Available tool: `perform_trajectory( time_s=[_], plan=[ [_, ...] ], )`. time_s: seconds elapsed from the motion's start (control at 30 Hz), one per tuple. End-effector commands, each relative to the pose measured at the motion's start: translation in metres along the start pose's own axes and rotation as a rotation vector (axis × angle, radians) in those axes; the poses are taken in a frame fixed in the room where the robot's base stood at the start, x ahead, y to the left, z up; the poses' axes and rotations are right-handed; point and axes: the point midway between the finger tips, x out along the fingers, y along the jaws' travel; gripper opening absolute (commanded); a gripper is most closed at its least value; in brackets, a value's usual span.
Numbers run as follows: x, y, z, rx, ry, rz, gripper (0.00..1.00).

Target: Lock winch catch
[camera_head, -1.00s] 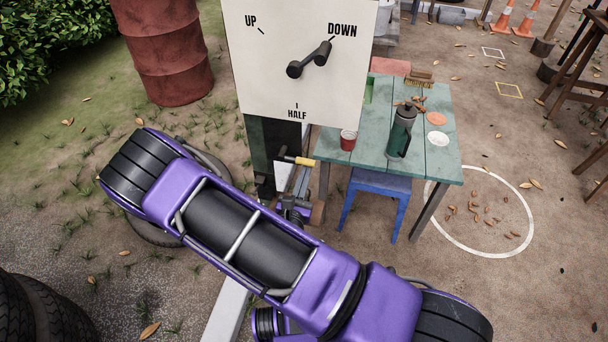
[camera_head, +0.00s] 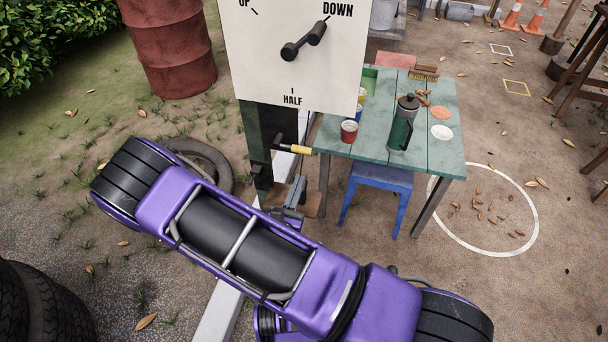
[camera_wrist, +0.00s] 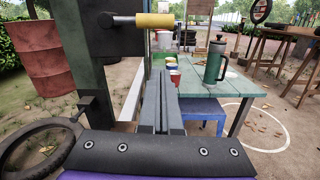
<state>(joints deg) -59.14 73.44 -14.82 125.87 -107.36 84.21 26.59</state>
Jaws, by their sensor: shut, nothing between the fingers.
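A white board (camera_head: 293,75) marked UP, DOWN and HALF carries a black pointer handle (camera_head: 303,43), which points toward DOWN. Below it, a dark post (camera_head: 257,140) bears a crank with a yellow grip (camera_head: 301,150). The yellow grip also shows at the top of the wrist view (camera_wrist: 154,20). A small black part (camera_wrist: 94,106) juts from the post lower down; I cannot tell whether it is the winch catch. My gripper (camera_head: 296,190) is shut and empty, below the crank and apart from it. Its fingers (camera_wrist: 160,80) point forward, right of the post.
A green table (camera_head: 440,150) with a flask (camera_head: 402,125), a red cup (camera_head: 349,131) and other cups stands right of the post. A blue stool (camera_head: 382,180) is under it. A tyre (camera_head: 215,160) and red barrel (camera_head: 168,45) are at left.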

Motion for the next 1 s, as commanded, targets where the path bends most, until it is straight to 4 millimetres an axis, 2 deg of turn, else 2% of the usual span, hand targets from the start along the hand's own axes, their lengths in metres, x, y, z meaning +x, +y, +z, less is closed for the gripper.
perform_trajectory(
  time_s=[0.03, 0.2, 0.4, 1.0],
  plan=[
    [-0.013, 0.002, 0.001, 0.001, 0.002, 0.005, 0.0],
    [-0.048, 0.001, 0.002, 0.002, 0.0, 0.003, 0.0],
    [-0.07, 0.0, 0.002, 0.002, 0.0, 0.001, 0.0],
    [-0.074, 0.0, 0.002, 0.002, -0.001, 0.0, 0.0]
  ],
)
